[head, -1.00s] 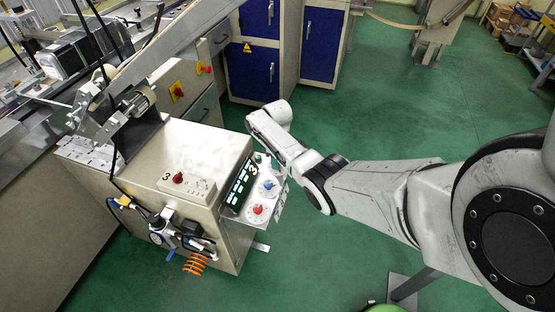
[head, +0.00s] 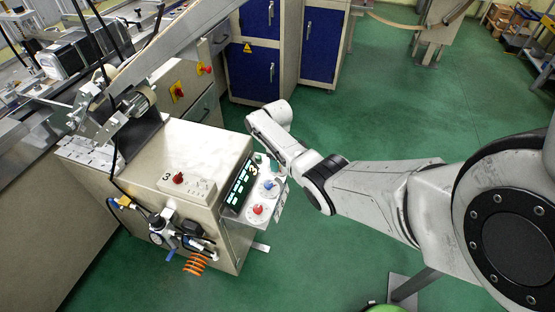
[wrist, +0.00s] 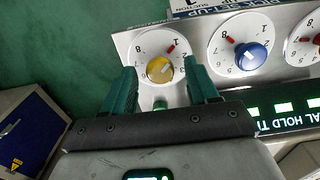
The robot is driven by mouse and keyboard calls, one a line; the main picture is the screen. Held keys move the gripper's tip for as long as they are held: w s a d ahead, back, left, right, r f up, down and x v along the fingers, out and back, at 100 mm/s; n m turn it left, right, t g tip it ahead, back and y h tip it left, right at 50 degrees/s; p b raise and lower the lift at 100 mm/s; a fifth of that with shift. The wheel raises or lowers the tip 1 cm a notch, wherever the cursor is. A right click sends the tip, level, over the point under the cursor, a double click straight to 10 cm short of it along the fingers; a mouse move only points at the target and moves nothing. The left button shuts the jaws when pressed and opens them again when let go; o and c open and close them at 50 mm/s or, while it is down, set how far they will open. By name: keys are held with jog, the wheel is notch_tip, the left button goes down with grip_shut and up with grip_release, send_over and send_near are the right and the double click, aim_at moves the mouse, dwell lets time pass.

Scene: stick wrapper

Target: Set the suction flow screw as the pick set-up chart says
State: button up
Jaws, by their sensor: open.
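In the wrist view, a yellow knob (wrist: 159,69) sits on a round white numbered dial, with a red mark beside the 1. My gripper (wrist: 160,69) is open, its two green fingers on either side of the yellow knob; I cannot tell whether they touch it. A blue knob (wrist: 252,56) and part of a red knob (wrist: 317,40) sit on similar dials to the right. I cannot read which knob is the suction flow screw.
In the head view, the control panel's display (head: 238,184) faces up on the side of the beige machine (head: 190,150). A red switch (head: 178,177) is on the machine's top, and orange coiled hose (head: 195,264) hangs in front. Blue cabinets (head: 255,70) stand behind; green floor is open rightward.

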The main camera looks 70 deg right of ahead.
notch_tip(320, 180, up, 11)
jog(key=shift+p, duration=0.4)
jog(key=shift+f, duration=0.1)
dwell(0.5)
jog(key=shift+t, duration=0.3)
jog(key=a+f, duration=0.2)
jog(key=a, duration=0.5)
jog(key=a+f, duration=0.2)
jog(key=a, duration=0.6)
jog(key=a+f, duration=0.2)
jog(key=a, duration=0.5)
jog(key=shift+s+a, duration=0.15)
jog(key=shift+s, duration=0.1)
jog(key=s+a+r, duration=0.2)
jog(key=s+a, duration=0.4)
jog(key=s, duration=0.2)
jog(key=s+a+r+m, duration=0.1)
jog(key=s+a+r, duration=0.1)
jog(key=s+a, duration=0.4)
jog(key=s, duration=0.3)
jog(key=shift+a+m, duration=0.3)
jog(key=shift+a, duration=0.05)
